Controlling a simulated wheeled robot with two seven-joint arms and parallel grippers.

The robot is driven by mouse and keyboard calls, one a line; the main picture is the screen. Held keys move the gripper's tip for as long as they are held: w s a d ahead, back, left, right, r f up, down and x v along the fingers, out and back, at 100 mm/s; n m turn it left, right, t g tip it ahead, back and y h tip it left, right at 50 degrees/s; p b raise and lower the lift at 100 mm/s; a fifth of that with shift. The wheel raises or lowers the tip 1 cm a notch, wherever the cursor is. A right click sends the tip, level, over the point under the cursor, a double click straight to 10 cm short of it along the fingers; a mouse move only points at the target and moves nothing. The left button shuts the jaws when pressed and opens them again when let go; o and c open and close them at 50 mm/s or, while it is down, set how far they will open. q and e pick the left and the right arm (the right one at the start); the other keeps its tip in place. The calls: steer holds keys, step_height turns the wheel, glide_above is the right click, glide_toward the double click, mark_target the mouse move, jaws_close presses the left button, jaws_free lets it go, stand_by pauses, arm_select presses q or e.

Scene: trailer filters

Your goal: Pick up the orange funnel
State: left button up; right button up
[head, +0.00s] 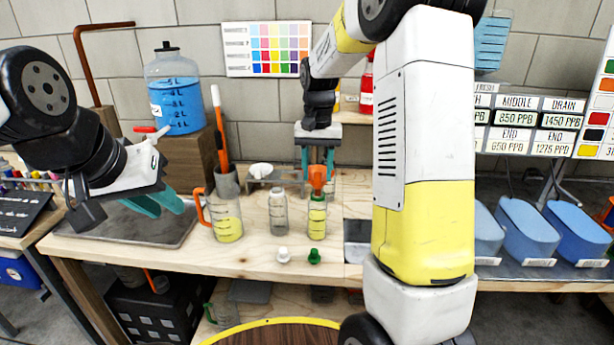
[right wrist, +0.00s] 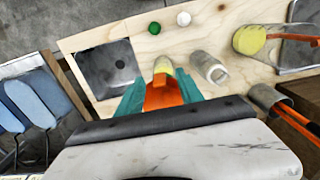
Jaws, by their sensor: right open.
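The orange funnel (head: 317,176) stands upright in the mouth of a small clear bottle (head: 317,217) with yellow liquid and a green band. My right gripper (head: 316,165) reaches down over it with teal fingers. In the right wrist view the funnel (right wrist: 164,94) lies between the spread fingers of the right gripper (right wrist: 163,84), one on each side. The fingers look open around it, and I cannot tell whether either touches it. My left gripper (head: 168,205) hangs over the grey tray at the left, its teal fingers apart and empty.
A second bottle (head: 278,212) stands just left of the funnel's bottle. A measuring jug (head: 228,222) with yellow liquid is further left. A white cap (head: 283,254) and a green cap (head: 314,256) lie in front. A blue-filled jar (head: 178,103) stands on a wooden block.

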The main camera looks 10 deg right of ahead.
steer(key=shift+f, duration=0.3)
jaws_close()
stand_by(1.2)
